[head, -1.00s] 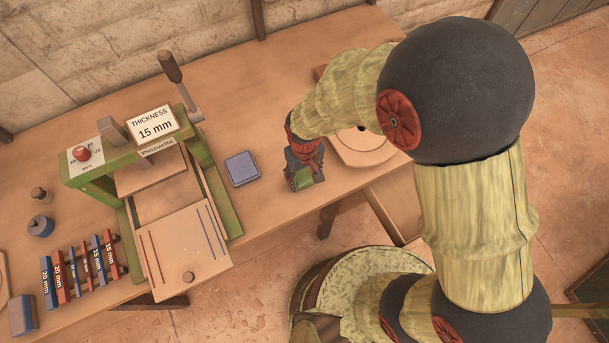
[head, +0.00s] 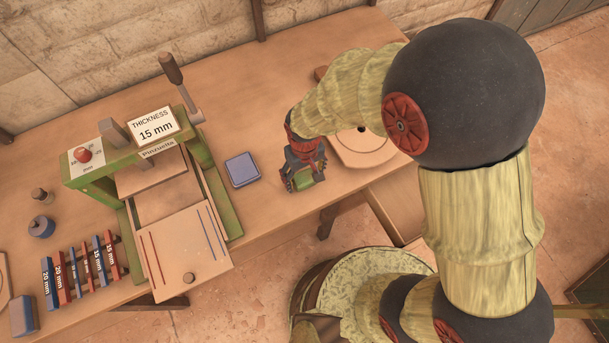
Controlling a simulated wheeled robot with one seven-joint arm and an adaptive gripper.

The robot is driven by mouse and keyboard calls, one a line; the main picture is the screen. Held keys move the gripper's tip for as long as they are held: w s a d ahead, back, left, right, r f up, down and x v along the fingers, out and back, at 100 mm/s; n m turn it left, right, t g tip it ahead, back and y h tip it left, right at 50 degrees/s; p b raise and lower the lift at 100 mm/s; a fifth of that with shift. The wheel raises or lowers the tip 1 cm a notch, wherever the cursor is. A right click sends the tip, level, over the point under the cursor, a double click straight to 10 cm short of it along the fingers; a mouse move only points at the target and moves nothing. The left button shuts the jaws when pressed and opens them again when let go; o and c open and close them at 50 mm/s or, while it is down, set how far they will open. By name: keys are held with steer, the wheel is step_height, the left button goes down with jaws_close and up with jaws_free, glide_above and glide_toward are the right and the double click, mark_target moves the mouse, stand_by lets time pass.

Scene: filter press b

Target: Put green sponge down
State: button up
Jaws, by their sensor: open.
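The green sponge (head: 303,181) is on the wooden table (head: 265,205), near its front edge and right of the press. My gripper (head: 303,184) is over it with the jaws open, one finger on each side of the sponge. The gripper hides much of the sponge, so I cannot tell whether a finger still touches it.
A blue square block (head: 242,169) lies just left of my gripper. The green press (head: 150,180) with a "15 mm" sign (head: 154,126) stands further left. Several red and blue bars (head: 80,268) lie at the left. A round wooden board (head: 362,148) is behind my gripper at the right.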

mark_target(305, 177)
step_height(305, 177, up, 11)
steer(key=p, duration=0.3)
steer(key=d+r+m+t, duration=0.2)
steer(key=d+r+m, duration=0.1)
steer(key=d+r, duration=0.85)
steer(key=s+d+r+m+t, duration=0.3)
steer(key=s+d+r, duration=0.5)
steer(key=d+r, duration=0.2)
step_height(305, 177, up, 3)
steer(key=shift+d+f+t, duration=0.2)
steer(key=shift+d+t, duration=0.1)
steer(key=shift+d, duration=0.1)
